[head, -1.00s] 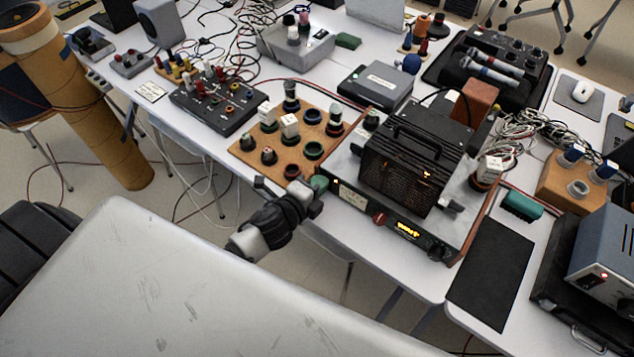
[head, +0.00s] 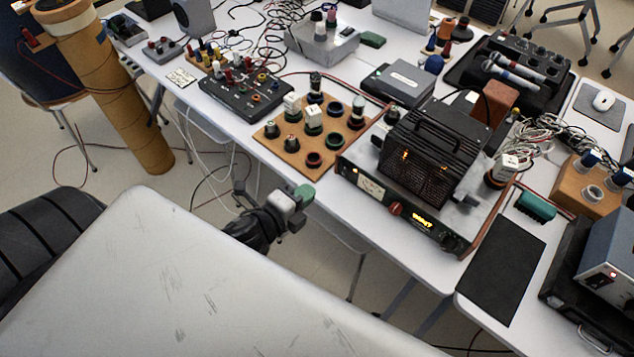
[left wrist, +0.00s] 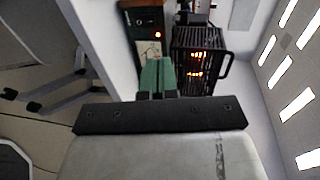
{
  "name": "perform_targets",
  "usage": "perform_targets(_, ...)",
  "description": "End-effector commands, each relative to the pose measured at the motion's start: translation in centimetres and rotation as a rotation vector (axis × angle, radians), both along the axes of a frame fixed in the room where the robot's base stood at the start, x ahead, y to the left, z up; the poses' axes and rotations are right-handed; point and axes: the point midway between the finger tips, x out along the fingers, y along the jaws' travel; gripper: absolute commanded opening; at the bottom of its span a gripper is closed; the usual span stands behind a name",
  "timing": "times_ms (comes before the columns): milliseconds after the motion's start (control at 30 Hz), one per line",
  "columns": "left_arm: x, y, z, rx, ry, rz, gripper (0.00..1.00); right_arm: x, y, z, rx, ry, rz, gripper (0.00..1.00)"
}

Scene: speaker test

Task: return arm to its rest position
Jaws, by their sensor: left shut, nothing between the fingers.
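My left gripper (head: 304,193) has green fingertips and is in the middle of the head view, just off the front edge of the white table (head: 345,228). It is shut and empty. The left wrist view shows its two green fingers (left wrist: 157,76) side by side, pointing toward the amplifier. My left forearm is hidden behind my grey body in the head view. My right gripper does not show.
A black caged amplifier (head: 432,150) with lit tubes stands right of the gripper. A wooden board (head: 290,150) with black, red and white sockets lies behind it. A cardboard column (head: 120,100) stands at left. Open floor lies between my body and the table.

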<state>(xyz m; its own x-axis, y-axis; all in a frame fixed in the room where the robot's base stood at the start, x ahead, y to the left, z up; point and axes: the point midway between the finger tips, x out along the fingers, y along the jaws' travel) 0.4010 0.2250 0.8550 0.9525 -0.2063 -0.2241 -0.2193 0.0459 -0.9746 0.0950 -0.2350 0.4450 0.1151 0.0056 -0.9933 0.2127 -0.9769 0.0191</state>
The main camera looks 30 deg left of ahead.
Motion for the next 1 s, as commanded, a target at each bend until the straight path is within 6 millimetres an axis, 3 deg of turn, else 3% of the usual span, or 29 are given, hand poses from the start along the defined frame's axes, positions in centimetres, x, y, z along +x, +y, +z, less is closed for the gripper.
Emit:
perform_targets(300,-1.2,0.2,0.7,0.000,-0.001,0.000,0.00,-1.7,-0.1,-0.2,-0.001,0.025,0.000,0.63)
perform_targets(767,-1.2,0.3,0.4,-0.003,0.006,0.003,0.00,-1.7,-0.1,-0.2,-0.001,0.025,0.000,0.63)
perform_targets(867,-1.2,0.9,-1.8,-0.035,0.057,0.033,0.00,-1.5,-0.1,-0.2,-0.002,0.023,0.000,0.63)
perform_targets(967,-1.7,2.1,-6.7,-0.113,0.174,0.109,0.00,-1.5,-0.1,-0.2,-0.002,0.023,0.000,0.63)
perform_targets(1000,-2.2,2.7,-9.3,-0.157,0.237,0.152,0.00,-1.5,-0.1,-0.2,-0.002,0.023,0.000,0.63)
